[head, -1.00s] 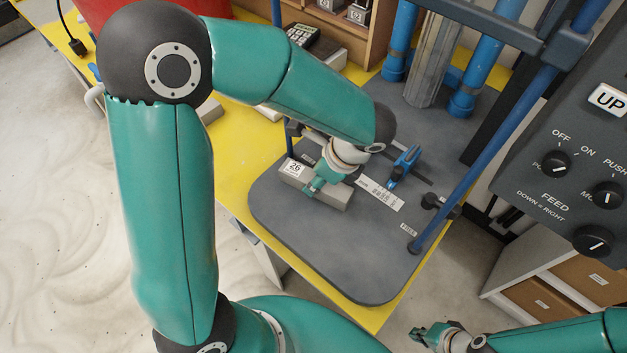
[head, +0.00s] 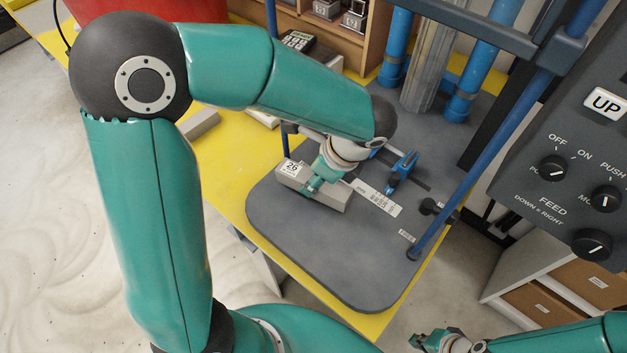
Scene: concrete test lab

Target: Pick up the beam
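The beam (head: 331,198) is a short grey block with a white number label on its left end. It is at the left part of the dark grey plate (head: 300,250). My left gripper (head: 314,188) is at the middle of the beam, its teal fingers closed across it. The far finger is mostly hidden by the gripper and beam. Whether there is a small gap under the beam is hard to tell. My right gripper (head: 418,341) is at the bottom edge, away from the beam, its fingers apart and empty.
A blue clamp (head: 402,170) and a white label strip (head: 377,198) are right of the beam. Blue posts (head: 445,185) frame the plate. A control panel (head: 570,170) is at right. Another grey block (head: 200,124) lies on the yellow table (head: 225,165). The plate's front is clear.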

